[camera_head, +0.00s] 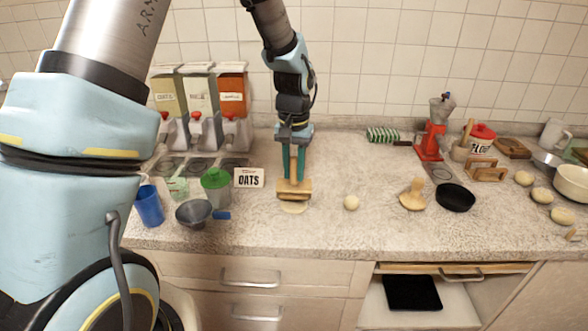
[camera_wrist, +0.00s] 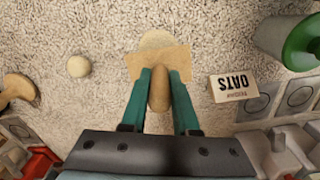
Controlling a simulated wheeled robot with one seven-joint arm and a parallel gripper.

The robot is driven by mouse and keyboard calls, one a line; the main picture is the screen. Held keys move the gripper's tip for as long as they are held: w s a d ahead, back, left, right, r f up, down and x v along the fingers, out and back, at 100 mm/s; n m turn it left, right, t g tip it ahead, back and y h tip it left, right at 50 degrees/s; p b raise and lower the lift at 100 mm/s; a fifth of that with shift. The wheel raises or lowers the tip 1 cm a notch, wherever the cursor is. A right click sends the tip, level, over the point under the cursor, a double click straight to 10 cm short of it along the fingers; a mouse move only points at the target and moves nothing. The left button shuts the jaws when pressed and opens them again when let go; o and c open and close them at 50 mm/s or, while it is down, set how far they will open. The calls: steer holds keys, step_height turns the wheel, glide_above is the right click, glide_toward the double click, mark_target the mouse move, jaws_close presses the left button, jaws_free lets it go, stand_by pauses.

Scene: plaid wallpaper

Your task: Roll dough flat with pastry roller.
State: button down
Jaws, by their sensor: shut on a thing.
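My gripper (camera_head: 293,178) points down over the counter, left of centre in the head view. It is shut on the handle of a wooden pastry roller (camera_head: 294,195). The roller also shows in the wrist view (camera_wrist: 177,60), its handle between my teal fingers. A flat pale piece of dough (camera_head: 293,208) lies under the roller and sticks out at its front edge; the rest is hidden. In the wrist view the dough (camera_wrist: 156,39) shows past the roller's edge. I cannot tell if they touch. A round dough ball (camera_head: 351,202) sits apart to the right.
A wooden press (camera_head: 412,196) and a black dish (camera_head: 455,197) stand farther right. An OATS card (camera_head: 249,178), a green-lidded jar (camera_head: 215,183), a grey funnel (camera_head: 195,213) and a blue cup (camera_head: 149,206) stand left. Several dough balls (camera_head: 542,195) lie far right. Counter around the single ball is clear.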

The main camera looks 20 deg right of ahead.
mark_target(294, 157)
step_height(294, 157, up, 4)
steer(key=shift+r+p, duration=0.1)
steer(key=shift+p, duration=1.1)
steer(key=shift+r, duration=0.95)
